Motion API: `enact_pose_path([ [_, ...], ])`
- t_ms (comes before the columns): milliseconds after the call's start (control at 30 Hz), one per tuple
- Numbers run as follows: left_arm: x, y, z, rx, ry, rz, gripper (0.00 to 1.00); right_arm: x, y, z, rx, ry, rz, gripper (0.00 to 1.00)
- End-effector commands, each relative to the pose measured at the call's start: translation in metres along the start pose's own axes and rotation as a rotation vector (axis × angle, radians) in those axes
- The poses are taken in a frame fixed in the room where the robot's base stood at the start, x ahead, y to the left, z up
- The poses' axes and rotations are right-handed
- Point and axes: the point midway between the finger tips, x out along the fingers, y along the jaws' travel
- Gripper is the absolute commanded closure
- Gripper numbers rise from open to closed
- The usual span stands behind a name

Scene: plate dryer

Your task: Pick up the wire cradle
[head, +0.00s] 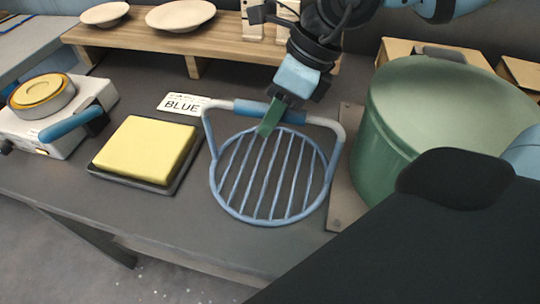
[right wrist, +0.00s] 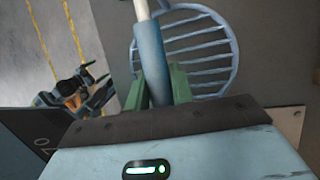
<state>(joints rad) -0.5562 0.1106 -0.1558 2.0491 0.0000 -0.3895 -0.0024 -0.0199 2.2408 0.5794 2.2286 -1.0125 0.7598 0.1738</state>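The wire cradle (head: 231,183) is a round, pale blue wire rack with parallel bars and a raised handle with a blue grip (head: 248,107). It rests on the dark worktop in the middle of the head view. It also shows in the right wrist view (right wrist: 222,45), with the blue grip running between my fingers. My right gripper (head: 270,119) has green fingers, one on each side of the blue grip, with no clear gap. It appears shut on the handle; the far finger is hidden in the head view. My left gripper is not in view.
A large green pot (head: 385,150) stands close on the right. A yellow block on a dark tray (head: 145,150) lies left, beside a "BLUE" label (head: 183,104). A white appliance (head: 45,140) with a blue handle is farther left. A wooden shelf (head: 150,40) with plates runs behind.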

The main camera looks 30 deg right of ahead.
Motion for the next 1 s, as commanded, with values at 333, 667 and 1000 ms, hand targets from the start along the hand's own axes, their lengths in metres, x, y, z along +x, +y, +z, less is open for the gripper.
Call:
enact_pose_path([
  [333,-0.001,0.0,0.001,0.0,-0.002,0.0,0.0,0.0,0.0,0.0,0.0,-0.001,-0.001,1.0],
  [667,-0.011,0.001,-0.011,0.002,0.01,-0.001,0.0,-0.009,0.002,0.004,-0.001,-0.003,-0.002,1.0],
  [1000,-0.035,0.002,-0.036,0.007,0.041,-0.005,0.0,-0.084,0.018,0.036,-0.005,-0.01,-0.008,1.0],
])
